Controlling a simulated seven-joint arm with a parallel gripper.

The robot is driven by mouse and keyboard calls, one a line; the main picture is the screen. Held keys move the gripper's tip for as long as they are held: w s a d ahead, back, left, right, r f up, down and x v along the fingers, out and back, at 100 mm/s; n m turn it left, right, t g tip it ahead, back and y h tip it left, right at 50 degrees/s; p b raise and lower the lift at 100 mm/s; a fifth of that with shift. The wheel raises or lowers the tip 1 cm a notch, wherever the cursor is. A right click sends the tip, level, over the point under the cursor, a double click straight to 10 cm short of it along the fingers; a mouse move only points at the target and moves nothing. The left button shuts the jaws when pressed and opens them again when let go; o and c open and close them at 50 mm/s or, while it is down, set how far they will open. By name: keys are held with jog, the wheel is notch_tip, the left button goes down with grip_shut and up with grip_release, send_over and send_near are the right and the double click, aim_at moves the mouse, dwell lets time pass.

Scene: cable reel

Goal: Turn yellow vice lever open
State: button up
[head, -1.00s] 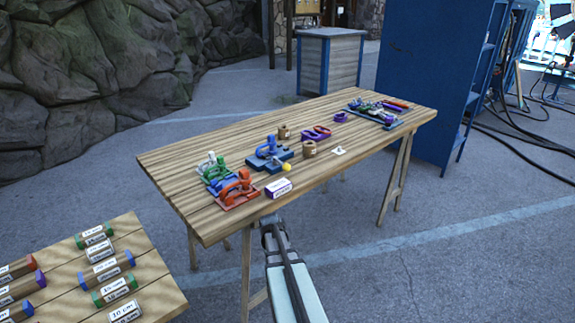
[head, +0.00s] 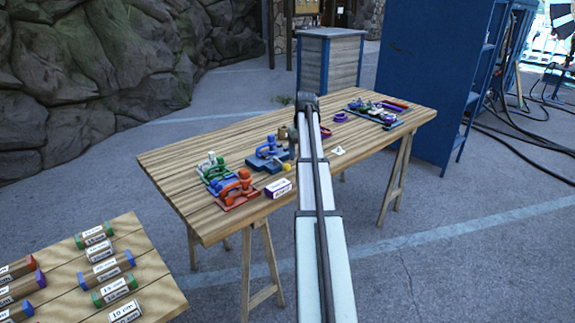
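A blue vice (head: 264,155) sits on a blue-grey base on the wooden table. A small yellow knob (head: 287,168), seemingly the end of its lever, shows at the base's front right corner. My arm reaches up over the table from the bottom of the picture, just right of the vice. A small dark grey shape (head: 292,146) beside the arm, just above the yellow knob, looks like part of my gripper. Its fingers cannot be made out, nor whether it touches the knob.
A red clamp (head: 238,188), green and white clamps and a purple-and-white box (head: 278,189) stand close to the vice. A tray of tools (head: 375,117) lies at the table's far right. My arm partly hides the purple parts and a brown spool. The table's front right is clear.

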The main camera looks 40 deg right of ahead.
aim_at(281, 164)
jog(key=w+r+y, duration=0.2)
jog(key=w+r, duration=0.2)
jog(key=r, duration=0.3)
jog(key=shift+n, duration=0.4)
jog(key=f, duration=0.4)
jog(key=a+f, duration=0.1)
jog(key=f, duration=0.3)
jog(key=a+f, duration=0.1)
jog(key=f, duration=0.4)
jog(key=shift+w+a+f, duration=0.1)
jog(key=shift+w+a, duration=0.05)
jog(key=shift+w, duration=0.15)
grip_shut()
